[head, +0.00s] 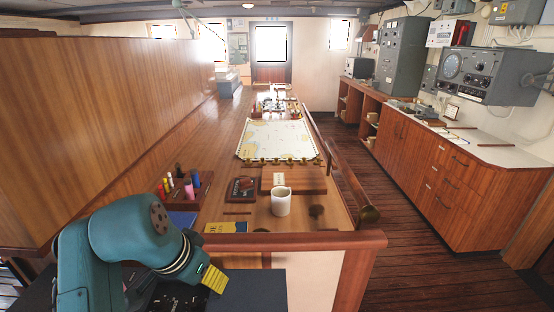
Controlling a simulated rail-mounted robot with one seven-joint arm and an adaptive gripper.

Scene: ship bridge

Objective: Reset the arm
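My teal arm (135,235) shows at the lower left of the head view, bent over with its rounded joint uppermost. A yellow piece with dark markings (214,279) shows at the right end of the visible arm, above a dark flat surface. My gripper cannot be made out; its fingers are not in view. I see nothing held.
A long wooden table (225,150) runs away ahead with a raised front rail (310,241). On it are a white mug (281,202), a holder with coloured markers (185,190), a wooden box (310,181) and a chart (275,139). A wood partition (100,110) stands left; floor (430,260) is clear right.

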